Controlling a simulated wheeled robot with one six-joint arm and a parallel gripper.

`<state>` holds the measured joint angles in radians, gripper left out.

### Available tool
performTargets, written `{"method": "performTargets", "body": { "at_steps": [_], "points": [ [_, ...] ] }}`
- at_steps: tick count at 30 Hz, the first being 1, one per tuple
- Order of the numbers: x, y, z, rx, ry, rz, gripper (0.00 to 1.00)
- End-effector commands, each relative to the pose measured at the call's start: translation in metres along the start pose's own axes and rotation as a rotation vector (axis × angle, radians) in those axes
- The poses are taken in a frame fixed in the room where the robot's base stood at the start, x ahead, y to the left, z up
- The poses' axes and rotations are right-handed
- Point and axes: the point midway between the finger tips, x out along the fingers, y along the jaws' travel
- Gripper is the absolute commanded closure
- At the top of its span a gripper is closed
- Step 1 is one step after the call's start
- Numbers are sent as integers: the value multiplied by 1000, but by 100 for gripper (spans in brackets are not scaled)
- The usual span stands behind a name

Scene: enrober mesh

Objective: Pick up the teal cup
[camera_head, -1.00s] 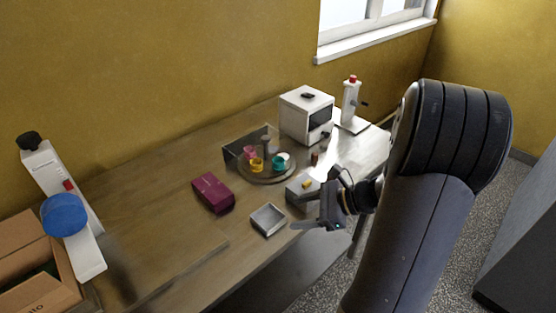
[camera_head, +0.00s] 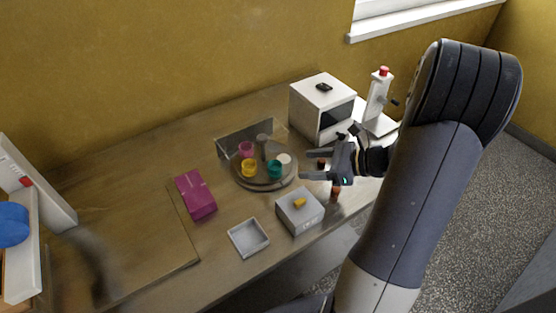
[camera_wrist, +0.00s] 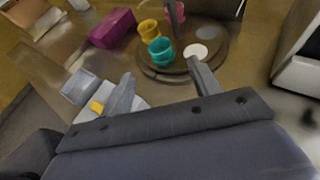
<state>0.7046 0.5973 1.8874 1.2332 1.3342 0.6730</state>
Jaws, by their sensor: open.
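The teal cup (camera_head: 274,169) stands upright on the round grey turntable (camera_head: 262,186), at its front right. In the wrist view the teal cup (camera_wrist: 161,51) is ahead of my gripper (camera_wrist: 163,84), beyond and between the two spread fingers. In the head view my gripper (camera_head: 308,164) is open and empty, to the right of the turntable, with its fingers pointing left toward the cup. The fingers look apart from the cup.
A yellow cup (camera_head: 249,168), a pink cup (camera_head: 246,149), a white disc (camera_head: 284,159) and a central post (camera_head: 262,145) share the turntable. A white oven-like box (camera_head: 318,106) stands behind.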

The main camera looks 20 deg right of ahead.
Motion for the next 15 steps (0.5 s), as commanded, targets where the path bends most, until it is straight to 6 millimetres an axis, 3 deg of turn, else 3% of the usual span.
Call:
{"method": "performTargets", "body": {
  "at_steps": [6,15],
  "points": [
    [34,1,0,1,0,4,41],
    [61,0,0,2,0,5,41]
  ]
}}
